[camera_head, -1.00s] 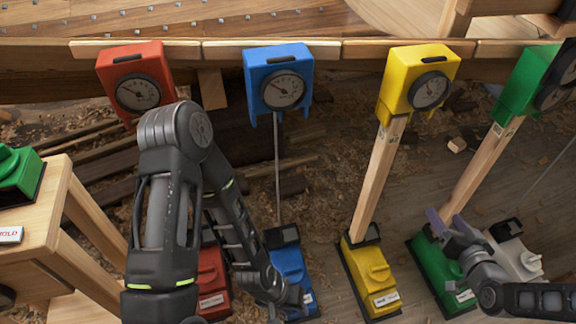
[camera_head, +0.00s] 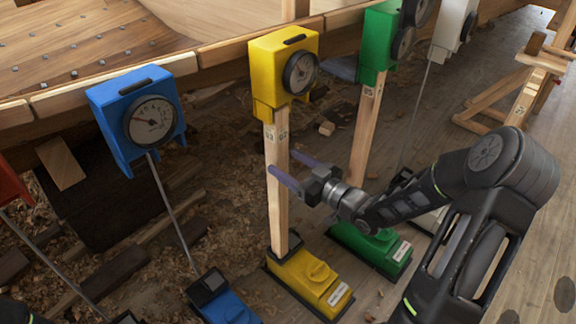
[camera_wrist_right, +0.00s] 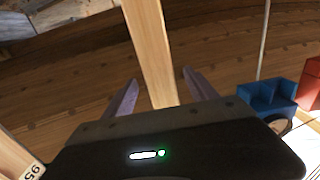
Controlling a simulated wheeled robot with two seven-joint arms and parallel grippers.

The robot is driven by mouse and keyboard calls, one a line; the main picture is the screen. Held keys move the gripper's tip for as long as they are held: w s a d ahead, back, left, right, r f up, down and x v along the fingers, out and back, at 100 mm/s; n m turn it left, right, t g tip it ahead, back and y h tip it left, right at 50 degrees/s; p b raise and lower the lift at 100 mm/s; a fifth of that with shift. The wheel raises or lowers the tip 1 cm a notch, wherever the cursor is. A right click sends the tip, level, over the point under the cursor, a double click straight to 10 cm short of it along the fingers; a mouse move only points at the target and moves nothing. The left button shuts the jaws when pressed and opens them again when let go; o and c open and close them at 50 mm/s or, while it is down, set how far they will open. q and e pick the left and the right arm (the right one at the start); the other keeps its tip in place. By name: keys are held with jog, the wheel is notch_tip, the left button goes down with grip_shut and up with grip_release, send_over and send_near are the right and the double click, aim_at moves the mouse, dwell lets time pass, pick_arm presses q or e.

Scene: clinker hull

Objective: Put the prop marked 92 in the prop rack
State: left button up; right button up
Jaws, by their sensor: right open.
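A wooden prop (camera_head: 277,190) stands upright between a yellow gauge box (camera_head: 284,66) and a yellow base (camera_head: 308,284). Its mark is small but looks like 92. My right gripper (camera_head: 281,162) is open at about the prop's mid-height. One purple finger passes in front of the prop and the other's tip is at its right edge. In the right wrist view the prop (camera_wrist_right: 148,45) runs between the two open fingers (camera_wrist_right: 161,80), and its near end is hidden by the gripper body. I cannot tell whether they touch. My left gripper is out of view.
A second prop (camera_head: 366,125) stands under the green gauge box (camera_head: 380,38); it reads 95 in the right wrist view (camera_wrist_right: 18,160). Blue (camera_head: 137,118) and white gauges have thin rods. A wooden trestle (camera_head: 520,95), possibly the rack, stands at right.

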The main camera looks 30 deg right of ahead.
aim_at(269, 149)
jog(key=b+x, duration=0.1)
jog(key=x, duration=0.6)
jog(key=shift+w+b, duration=0.1)
jog(key=shift+b, duration=0.3)
jog(key=shift+c, duration=0.3)
grip_shut()
dwell(0.4)
jog(key=shift+r+p, duration=0.4)
jog(key=shift+r, duration=0.1)
dwell(0.6)
